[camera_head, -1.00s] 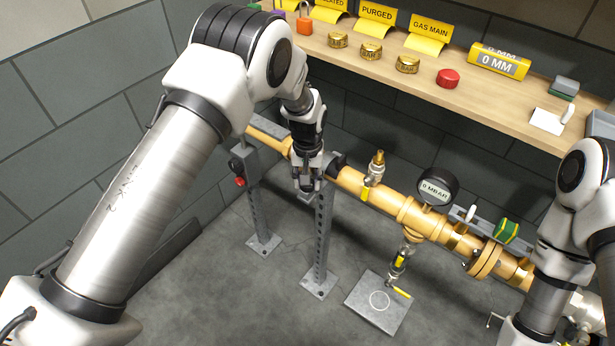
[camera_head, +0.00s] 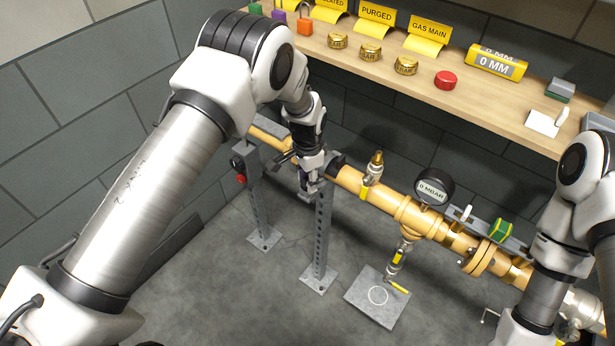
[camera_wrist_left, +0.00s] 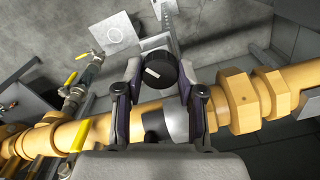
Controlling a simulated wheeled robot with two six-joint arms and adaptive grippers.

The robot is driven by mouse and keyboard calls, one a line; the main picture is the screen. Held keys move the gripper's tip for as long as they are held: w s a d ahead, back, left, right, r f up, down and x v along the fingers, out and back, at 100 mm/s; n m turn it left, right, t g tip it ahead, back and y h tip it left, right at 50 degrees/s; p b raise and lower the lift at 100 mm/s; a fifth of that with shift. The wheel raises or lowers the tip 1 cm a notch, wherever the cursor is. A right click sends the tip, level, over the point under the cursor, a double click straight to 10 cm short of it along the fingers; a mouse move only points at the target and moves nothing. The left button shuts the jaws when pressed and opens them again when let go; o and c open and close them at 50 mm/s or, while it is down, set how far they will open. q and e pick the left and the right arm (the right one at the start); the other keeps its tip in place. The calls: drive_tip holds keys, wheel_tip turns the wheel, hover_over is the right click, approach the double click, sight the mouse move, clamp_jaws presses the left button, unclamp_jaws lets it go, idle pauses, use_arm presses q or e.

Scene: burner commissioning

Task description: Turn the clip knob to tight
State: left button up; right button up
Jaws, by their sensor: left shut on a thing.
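The clip knob (camera_wrist_left: 160,70) is round and black with a white mark on its face, in the left wrist view. It sits at the pipe clip on top of a grey perforated post (camera_head: 321,235). My left gripper (camera_wrist_left: 161,66) has a finger on each side of the knob and is shut on it. The white mark lies slanted in that view. In the head view my left gripper (camera_head: 309,187) is over the post top and hides the knob. My right arm stands at the right edge; its gripper is out of view.
The yellow gas pipe (camera_head: 355,182) runs past my left gripper, with a gauge (camera_head: 434,187) and valves. A second post (camera_head: 257,205) with a red button stands to the left. A wooden shelf (camera_head: 400,85) with caps and tags is behind.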

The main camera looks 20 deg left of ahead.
use_arm(q)
drive_tip(key=m+p, duration=0.1)
drive_tip(key=m, duration=0.4)
drive_tip(key=shift+s, duration=0.1)
drive_tip(key=shift+f+m+p, duration=0.1)
drive_tip(key=shift+m+p, duration=0.3)
drive_tip(key=shift+m, duration=1.7)
drive_tip(key=o, duration=0.9)
drive_tip(key=shift+c, duration=0.2)
